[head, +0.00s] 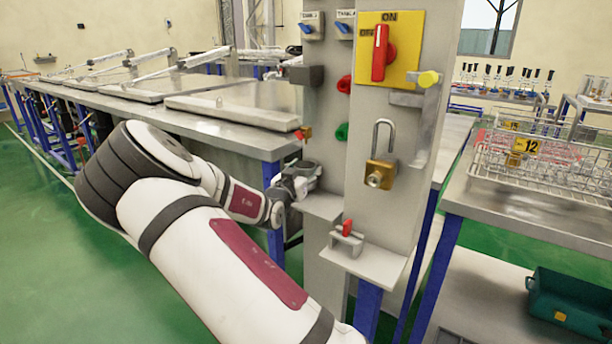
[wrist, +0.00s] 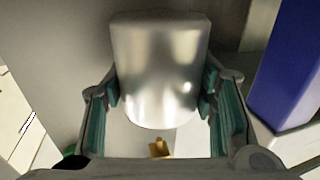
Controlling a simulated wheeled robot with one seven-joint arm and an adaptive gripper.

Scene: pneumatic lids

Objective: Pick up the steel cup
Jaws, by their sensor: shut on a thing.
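The steel cup (wrist: 160,62) shows in the wrist view as a smooth, shiny metal cylinder, upright in the picture, between the two fingers. My gripper (wrist: 162,92) is shut on it, with the teal finger pads against its left and right sides. In the head view my gripper (head: 299,181) is beside the left grey panel, just above a small grey ledge (head: 322,205). The cup cannot be told apart from the gripper there. Whether its base touches the ledge cannot be seen.
A grey panel carries a red switch (head: 380,52), an open padlock (head: 381,173) and a small red-handled clamp (head: 346,236), close right of my gripper. A steel table with lids (head: 240,105) stands to the left. Wire racks (head: 540,165) stand on a right-hand table. The green floor at left is clear.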

